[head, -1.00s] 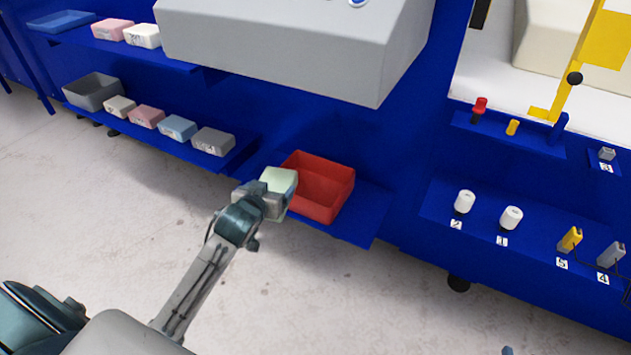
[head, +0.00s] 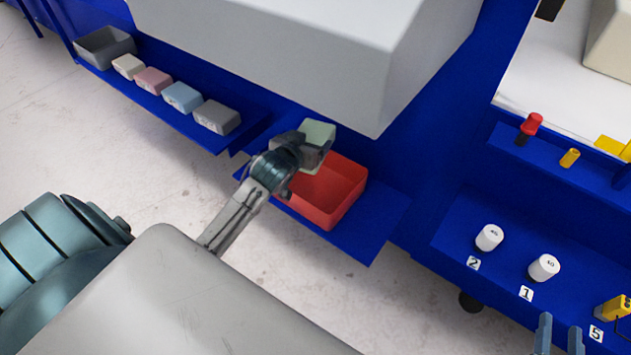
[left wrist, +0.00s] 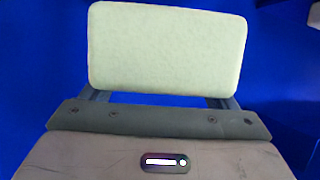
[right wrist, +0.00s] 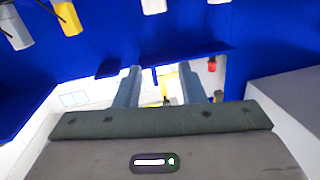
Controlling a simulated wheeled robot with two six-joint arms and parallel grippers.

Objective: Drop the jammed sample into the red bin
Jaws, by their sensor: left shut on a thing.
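A pale green foam block (head: 318,136) is held in my left gripper (head: 305,148). In the left wrist view the block (left wrist: 166,48) spans the width between the fingers, which are shut on it. The red bin (head: 335,194) sits on a blue shelf. In the head view the block appears over the bin's back left edge; its exact height above the bin is hard to tell. My left gripper and wrist hide the bin's left part. My right gripper (head: 558,340) shows at the bottom right edge; in the right wrist view its fingers (right wrist: 160,85) are apart with nothing between them.
A large grey housing (head: 290,50) overhangs just behind the bin. A lower shelf at left holds a grey bin (head: 104,46) and several foam blocks (head: 183,97). White cylinders (head: 489,237) stand on a blue shelf at right. Bare shelf (head: 375,235) lies right of the bin.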

